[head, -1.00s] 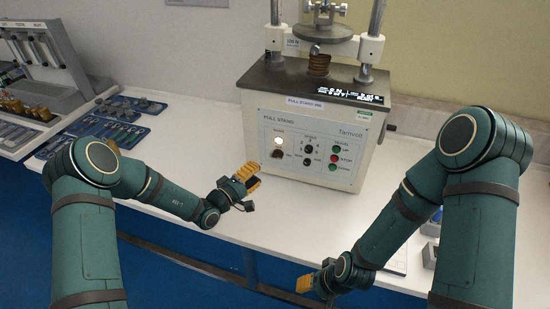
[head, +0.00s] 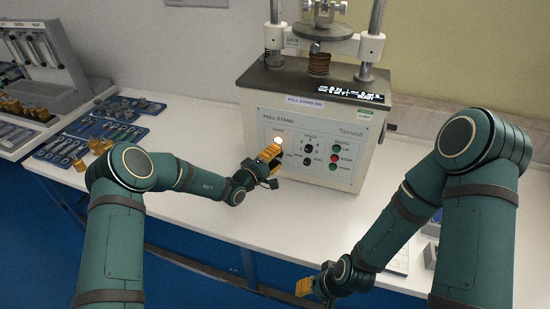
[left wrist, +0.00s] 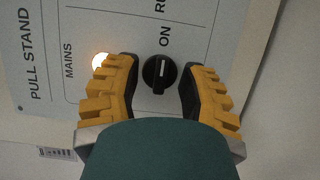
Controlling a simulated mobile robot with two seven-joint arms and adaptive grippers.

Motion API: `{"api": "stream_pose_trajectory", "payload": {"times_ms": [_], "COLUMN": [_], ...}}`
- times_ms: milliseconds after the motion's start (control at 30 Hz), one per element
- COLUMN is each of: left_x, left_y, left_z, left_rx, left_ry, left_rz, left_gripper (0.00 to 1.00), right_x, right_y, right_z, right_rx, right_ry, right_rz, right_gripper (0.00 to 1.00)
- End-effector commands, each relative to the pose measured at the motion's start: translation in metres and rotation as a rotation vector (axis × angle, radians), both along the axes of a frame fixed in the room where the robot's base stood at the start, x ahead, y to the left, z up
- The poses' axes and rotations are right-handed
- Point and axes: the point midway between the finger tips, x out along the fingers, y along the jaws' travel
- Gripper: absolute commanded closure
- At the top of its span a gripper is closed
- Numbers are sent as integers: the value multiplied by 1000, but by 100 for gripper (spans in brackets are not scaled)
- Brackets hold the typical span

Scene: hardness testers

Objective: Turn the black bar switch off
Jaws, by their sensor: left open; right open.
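The black bar switch (left wrist: 159,73) is a round black knob with a pale bar mark on the pull stand's (head: 312,150) front panel. In the left wrist view the word ON is beside it, and a lit mains lamp (left wrist: 101,61) is to its left. My left gripper (left wrist: 160,66) is open, with its yellow-padded fingers on either side of the knob; I cannot tell whether they touch it. In the head view my left gripper (head: 270,155) is close to the panel and covers the switch. My right gripper (head: 306,286) is open and low near the table's front edge, away from the switch.
The panel also has several other knobs and buttons, including a red button (head: 334,157). Trays of small parts (head: 96,135) lie on the left of the white table (head: 200,140). The table in front of the stand is mostly clear.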

Motion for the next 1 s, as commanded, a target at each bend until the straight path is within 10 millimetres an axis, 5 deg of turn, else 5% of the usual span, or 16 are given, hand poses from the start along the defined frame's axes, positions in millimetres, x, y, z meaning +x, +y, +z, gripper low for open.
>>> {"api": "stream_pose_trajectory", "payload": {"times_ms": [33,100,133,667,1000], "left_x": [0,0,0,0,0], "left_y": [0,0,0,0,-1], "left_z": [0,0,0,1,-1], "left_rx": [0,0,0,-16,-186], "left_ry": [0,0,0,2,56], "left_rz": [0,0,0,0,0], "left_gripper": [74,99,100,100,100], "right_x": [0,0,0,0,-2], "right_y": [0,0,0,0,0], "right_z": [0,0,0,-1,-9], "right_rx": [0,0,0,0,1], "right_ry": [0,0,0,0,5], "right_rz": [0,0,0,0,4], "right_gripper": [53,53,53,53,53]}}
